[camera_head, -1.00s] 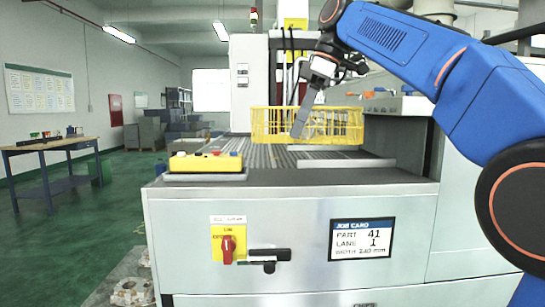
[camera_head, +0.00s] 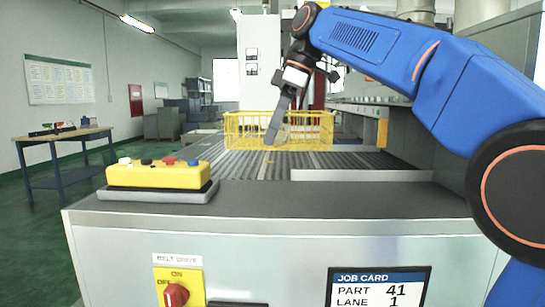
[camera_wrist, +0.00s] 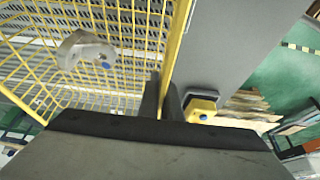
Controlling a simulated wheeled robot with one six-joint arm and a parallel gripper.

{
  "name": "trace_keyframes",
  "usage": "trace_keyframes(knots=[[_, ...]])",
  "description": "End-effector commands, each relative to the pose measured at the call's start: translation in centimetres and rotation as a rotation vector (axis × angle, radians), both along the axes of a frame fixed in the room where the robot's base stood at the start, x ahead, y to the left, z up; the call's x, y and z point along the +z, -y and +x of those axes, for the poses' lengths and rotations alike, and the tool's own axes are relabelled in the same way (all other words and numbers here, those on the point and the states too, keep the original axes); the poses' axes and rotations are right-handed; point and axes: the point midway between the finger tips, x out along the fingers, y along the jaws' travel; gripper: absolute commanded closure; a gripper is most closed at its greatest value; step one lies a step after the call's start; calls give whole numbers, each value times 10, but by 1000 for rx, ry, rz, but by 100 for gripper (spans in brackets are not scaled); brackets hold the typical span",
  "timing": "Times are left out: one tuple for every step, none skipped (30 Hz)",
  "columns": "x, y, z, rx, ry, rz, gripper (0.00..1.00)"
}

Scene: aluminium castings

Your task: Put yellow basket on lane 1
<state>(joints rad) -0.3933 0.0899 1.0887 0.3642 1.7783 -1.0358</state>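The yellow basket (camera_head: 310,132) is a wire-mesh basket over the far part of the grey slatted belt (camera_head: 255,165). My gripper (camera_head: 273,135) reaches down at its near side in the head view. In the wrist view my gripper's two dark fingers (camera_wrist: 163,98) are closed on either side of the basket's rim (camera_wrist: 177,45). A pale metal casting with a blue spot (camera_wrist: 86,52) lies inside the basket. I cannot tell whether the basket touches the belt. A job card (camera_head: 378,288) on the machine front reads part 41, lane 1. No lane number shows on the belt.
A yellow button box (camera_head: 158,175) stands on the machine's near left corner. A red rotary switch (camera_head: 176,295) is on the front panel. A pale raised strip (camera_head: 360,175) lies right of the near belt. A workbench (camera_head: 65,135) stands far left. Green floor is open at left.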

Motion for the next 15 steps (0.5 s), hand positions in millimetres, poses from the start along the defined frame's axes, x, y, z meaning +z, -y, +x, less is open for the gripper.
trace_keyframes(knots=[[-6,1,-2,1,0,0,100],[-9,1,-2,1,0,0,100],[-13,0,-1,1,1,0,100],[-15,0,-1,1,1,0,100],[-17,0,-1,1,0,0,100],[-19,0,-1,1,0,0,100],[-20,0,-1,1,1,0,100],[-22,0,0,1,1,0,100],[-26,0,0,0,1,0,100],[-30,0,-1,0,0,-1,100],[-33,0,-1,0,-1,-1,100],[-39,0,-1,0,0,-1,100],[-43,0,-1,0,0,0,100],[-46,0,-1,1,0,-1,100],[-50,1,-1,1,0,0,100]])
